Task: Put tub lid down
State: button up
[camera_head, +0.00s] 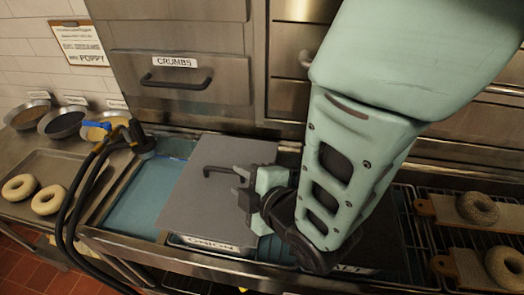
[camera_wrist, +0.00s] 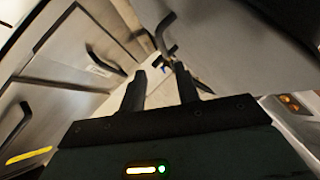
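The tub lid (camera_head: 205,205) is a flat grey plate with a dark bar handle (camera_head: 222,169). In the head view it lies over the tub labelled ONION (camera_head: 212,244), whose inside is hidden. It looks roughly level; I cannot tell whether it is fully seated. My gripper (camera_head: 241,185) is at the right end of the handle. In the wrist view my gripper (camera_wrist: 160,85) has its fingers apart with nothing clearly between them. The handle (camera_wrist: 165,32) shows just beyond the fingertips, and the lid (camera_wrist: 245,40) fills the upper right.
A blue water basin (camera_head: 140,205) is left of the lid, with black hoses (camera_head: 78,190) beside it. A bagel tray (camera_head: 60,170) and bowls (camera_head: 65,122) stand at the left. Bagel boards (camera_head: 465,215) lie on racks at the right. The CRUMBS drawer (camera_head: 180,85) stands behind.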

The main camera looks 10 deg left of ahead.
jog(key=shift+b+v, duration=0.35)
jog(key=shift+v, duration=0.9)
jog(key=p, duration=0.2)
jog(key=shift+s+d+r+p, duration=0.2)
jog(key=shift+r+p, duration=0.1)
jog(key=shift+p, duration=0.1)
jog(key=shift+s+d+r+p, duration=0.2)
jog(key=shift+s+d+p, duration=0.25)
jog(key=shift+p, duration=0.8)
jog(key=shift+w+d+r+m+g+h, duration=0.1)
jog(key=shift+w+d+m+g+h, duration=0.3)
jog(key=shift+m, duration=0.5)
jog(key=s+d+r+m+g+h, duration=0.4)
jog(key=d+r+m, duration=0.1)
jog(key=d, duration=0.4)
jog(key=s+d+r+m+g+h, duration=0.4)
jog(key=s+d+r+m, duration=0.1)
jog(key=d, duration=0.4)
jog(key=shift+s+r+m+g, duration=0.25)
jog(key=shift+r+m+g, duration=0.2)
jog(key=shift+m, duration=0.65)
notch_tip(320, 180, down, 9)
jog(key=b, duration=0.8)
jog(key=shift+b, duration=0.4)
